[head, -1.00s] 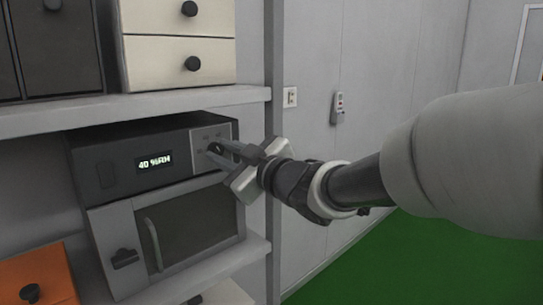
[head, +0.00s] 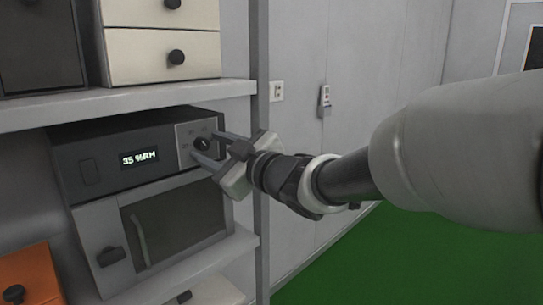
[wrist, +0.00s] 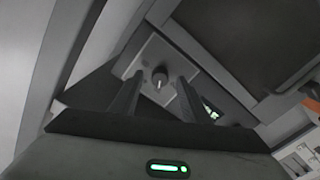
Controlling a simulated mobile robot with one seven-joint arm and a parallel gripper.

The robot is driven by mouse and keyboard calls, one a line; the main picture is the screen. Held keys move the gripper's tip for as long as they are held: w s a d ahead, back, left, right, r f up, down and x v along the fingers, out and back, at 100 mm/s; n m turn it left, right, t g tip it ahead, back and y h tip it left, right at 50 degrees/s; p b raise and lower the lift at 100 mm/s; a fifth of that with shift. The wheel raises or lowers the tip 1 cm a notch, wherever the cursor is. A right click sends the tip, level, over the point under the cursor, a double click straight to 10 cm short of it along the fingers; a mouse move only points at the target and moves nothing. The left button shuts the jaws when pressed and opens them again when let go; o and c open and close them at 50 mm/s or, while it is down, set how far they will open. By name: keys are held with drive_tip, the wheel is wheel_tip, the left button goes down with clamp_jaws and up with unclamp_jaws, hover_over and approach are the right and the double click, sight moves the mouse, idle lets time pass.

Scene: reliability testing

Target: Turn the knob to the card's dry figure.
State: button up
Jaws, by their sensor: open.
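The dark round knob (head: 203,144) sits on the light panel at the right end of a dark grey unit (head: 92,172). The unit's display (head: 140,158) reads 35 %RH. My gripper (head: 203,146) is open, with one finger on each side of the knob and its tips close to the panel. In the wrist view the knob (wrist: 160,79) shows between the two dark fingers, with gaps on both sides and a pale pointer line on its face. Small marks around the knob are too blurred to read. I cannot make out a card with figures.
A cabinet with a handled door (head: 110,227) stands below the unit. A shelf (head: 120,103) with drawers (head: 162,45) is above, and an orange drawer box (head: 30,272) is lower left. A wall switch (head: 277,91) and small device (head: 325,98) are right. The green floor is clear.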

drive_tip(key=p+v, duration=0.3)
drive_tip(key=v, duration=1.3)
drive_tip(key=shift+s+d, duration=0.2)
drive_tip(key=shift+s, duration=0.05)
drive_tip(key=w+d+f+m+t+h, duration=0.2)
drive_tip(key=w+d+m+t+h, duration=0.15)
drive_tip(key=d+m+h, duration=0.9)
drive_tip(key=s+d+f+m+g+h, duration=0.1)
drive_tip(key=s+d+f+m+g, duration=0.15)
drive_tip(key=s+f+g, duration=0.4)
drive_tip(key=s+d+f+m+g+h, duration=0.15)
drive_tip(key=s+d+f, duration=0.25)
drive_tip(key=s, duration=0.5)
wheel_tip(320, 180, up, 19)
drive_tip(key=s+g+y+p, duration=0.1)
drive_tip(key=p, duration=1.9)
drive_tip(key=shift+a, duration=0.4)
